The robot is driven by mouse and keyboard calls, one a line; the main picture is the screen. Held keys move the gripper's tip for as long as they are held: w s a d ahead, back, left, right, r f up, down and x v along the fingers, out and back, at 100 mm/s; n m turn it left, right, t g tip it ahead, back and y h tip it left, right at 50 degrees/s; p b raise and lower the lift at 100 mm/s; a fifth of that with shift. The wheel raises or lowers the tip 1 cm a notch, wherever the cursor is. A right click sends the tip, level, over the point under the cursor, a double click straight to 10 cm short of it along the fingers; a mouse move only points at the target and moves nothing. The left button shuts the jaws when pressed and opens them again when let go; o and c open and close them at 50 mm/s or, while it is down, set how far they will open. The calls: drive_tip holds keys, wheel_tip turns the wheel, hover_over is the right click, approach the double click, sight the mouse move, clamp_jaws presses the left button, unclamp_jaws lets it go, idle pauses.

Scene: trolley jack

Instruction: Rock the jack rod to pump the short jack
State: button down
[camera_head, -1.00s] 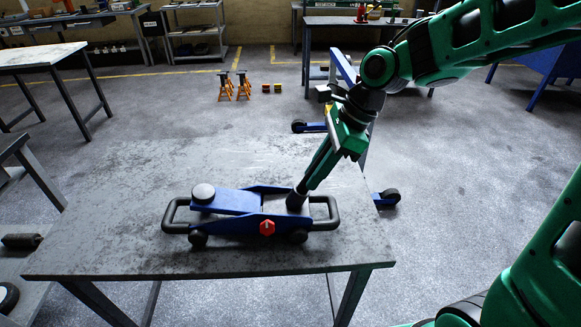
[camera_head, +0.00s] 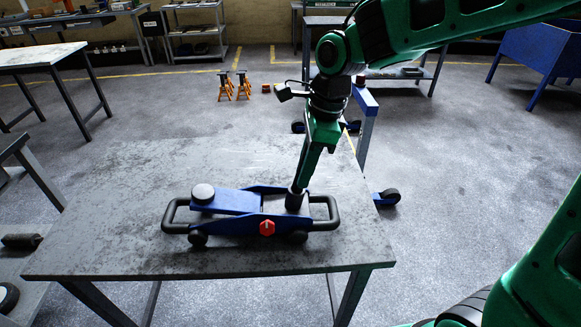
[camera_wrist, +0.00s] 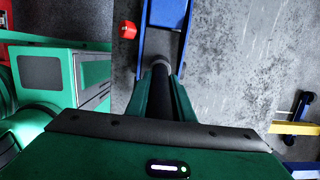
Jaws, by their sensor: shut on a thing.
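The short blue jack (camera_head: 240,203) stands on the grey table (camera_head: 110,215), with black loop handles at both ends, a round black saddle (camera_head: 203,192) at its left and a red knob (camera_head: 267,228) on its near side. My gripper (camera_head: 302,178) is above the jack's right end, tilted slightly, its fingers closed along the dark jack rod (camera_wrist: 160,95). The rod's lower end sits in the black socket (camera_head: 295,200). The wrist view also shows the blue jack frame (camera_wrist: 165,42) and the red knob (camera_wrist: 128,29). The upper rod is hidden by my gripper.
A blue wheeled frame (camera_head: 366,105) stands on the floor behind the table's right side. Orange axle stands (camera_head: 225,87) are on the floor further back. The table surface around the jack is clear.

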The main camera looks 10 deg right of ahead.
drive_tip(key=shift+a+h, duration=0.7)
drive_tip(key=shift+a, duration=0.1)
drive_tip(key=shift+w+d+y, duration=0.1)
drive_tip(key=shift+d+y, duration=0.2)
drive_tip(key=shift+d, duration=0.2)
drive_tip(key=shift+d+f+y, duration=0.15)
drive_tip(key=shift+d+y, duration=0.55)
drive_tip(key=shift+d+f+y, duration=0.2)
drive_tip(key=shift+d+y, duration=0.25)
drive_tip(key=shift+y, duration=0.05)
drive_tip(key=shift+d+f+y, duration=0.2)
drive_tip(key=shift+d+y, duration=0.25)
drive_tip(key=shift+y, duration=0.05)
drive_tip(key=shift+d, duration=0.1)
